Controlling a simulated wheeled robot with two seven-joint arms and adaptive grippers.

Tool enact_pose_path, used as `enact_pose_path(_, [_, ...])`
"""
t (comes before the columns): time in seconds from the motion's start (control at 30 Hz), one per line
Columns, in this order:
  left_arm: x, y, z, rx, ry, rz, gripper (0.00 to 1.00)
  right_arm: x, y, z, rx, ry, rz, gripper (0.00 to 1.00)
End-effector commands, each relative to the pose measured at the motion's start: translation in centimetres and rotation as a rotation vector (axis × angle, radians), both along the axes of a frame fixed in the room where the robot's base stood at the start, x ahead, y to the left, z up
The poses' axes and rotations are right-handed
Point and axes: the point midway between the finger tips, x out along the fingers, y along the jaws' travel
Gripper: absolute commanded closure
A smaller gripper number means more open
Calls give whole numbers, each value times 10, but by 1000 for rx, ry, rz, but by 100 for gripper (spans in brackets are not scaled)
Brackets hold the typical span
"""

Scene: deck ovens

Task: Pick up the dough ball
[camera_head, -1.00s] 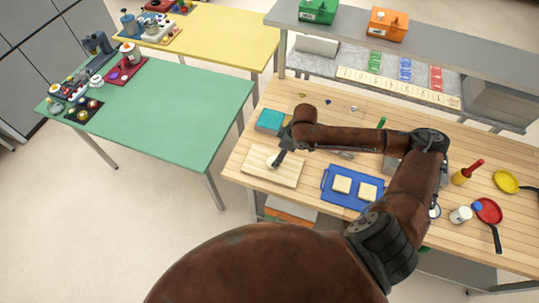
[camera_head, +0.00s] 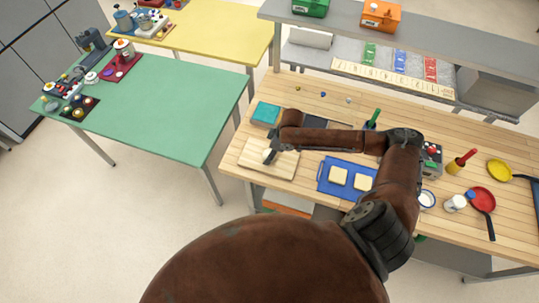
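My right arm reaches in from the right over the wooden counter. Its gripper (camera_head: 269,156) points down at the pale wooden board (camera_head: 285,171), where the dough ball was visible earlier. The dough ball cannot be made out now; the gripper and wrist seem to cover it. The fingers are small and dark, and I cannot tell whether they are open or shut, or on the ball. My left gripper is not in view.
A blue board (camera_head: 349,196) with two pale square slices lies right of the wooden board. A teal box (camera_head: 265,114) stands behind. A red pan (camera_head: 483,199) and white jar (camera_head: 455,203) are farther right. A green table (camera_head: 150,107) stands left.

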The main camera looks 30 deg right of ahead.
Motion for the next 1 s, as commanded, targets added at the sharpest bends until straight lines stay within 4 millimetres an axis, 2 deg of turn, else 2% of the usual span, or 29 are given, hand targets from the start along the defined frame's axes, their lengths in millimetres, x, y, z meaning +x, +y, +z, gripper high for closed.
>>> enact_pose_path(0.2, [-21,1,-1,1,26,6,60,0,0,0,0,0,0,63])
enact_pose_path(0.5, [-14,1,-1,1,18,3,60,0,0,0,0,0,0,83])
enact_pose_path(0.83, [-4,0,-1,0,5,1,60,1,0,3,0,-1,0,84])
enact_pose_path(1.0, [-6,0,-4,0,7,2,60,2,0,17,0,-5,0,84])
